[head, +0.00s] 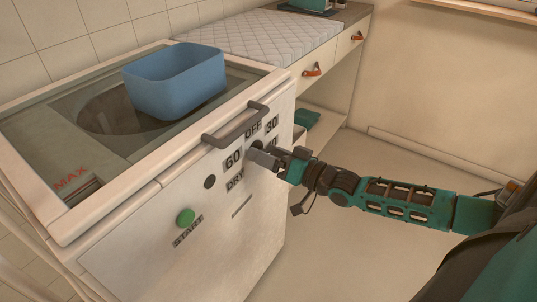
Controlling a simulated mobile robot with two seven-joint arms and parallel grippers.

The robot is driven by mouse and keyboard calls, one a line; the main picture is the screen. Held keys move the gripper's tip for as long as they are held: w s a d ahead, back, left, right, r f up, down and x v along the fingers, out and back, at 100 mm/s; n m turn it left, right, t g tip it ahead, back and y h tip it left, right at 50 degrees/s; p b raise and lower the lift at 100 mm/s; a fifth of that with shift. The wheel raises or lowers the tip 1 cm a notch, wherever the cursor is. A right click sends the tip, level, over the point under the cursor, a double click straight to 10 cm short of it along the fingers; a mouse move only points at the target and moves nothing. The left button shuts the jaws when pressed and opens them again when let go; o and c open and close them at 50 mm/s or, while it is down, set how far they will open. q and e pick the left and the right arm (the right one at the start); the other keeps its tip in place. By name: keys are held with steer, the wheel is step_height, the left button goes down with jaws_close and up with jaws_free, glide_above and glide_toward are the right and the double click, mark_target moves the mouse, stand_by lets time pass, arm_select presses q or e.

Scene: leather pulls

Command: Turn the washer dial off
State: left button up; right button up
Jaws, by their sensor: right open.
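The washer (112,250) is a white box at the left with labels OFF, 30, 60 and DRY on its front around the dial (254,146). The dial is dark and mostly hidden behind my right gripper (262,158). My right gripper is open, with its fingertips at the dial; I cannot tell whether they touch it. The dial's pointing direction is hidden. My left gripper is not in view.
A grey handle (236,127) juts out just above the dial. A green START button (186,217) is lower left. A blue bin (175,80) sits on the glass top. A counter with a quilted mat (245,38) and leather-pull drawers stands behind. Floor at right is clear.

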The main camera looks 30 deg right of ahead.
steer(key=c, duration=1)
steer(key=shift+c, duration=0.2)
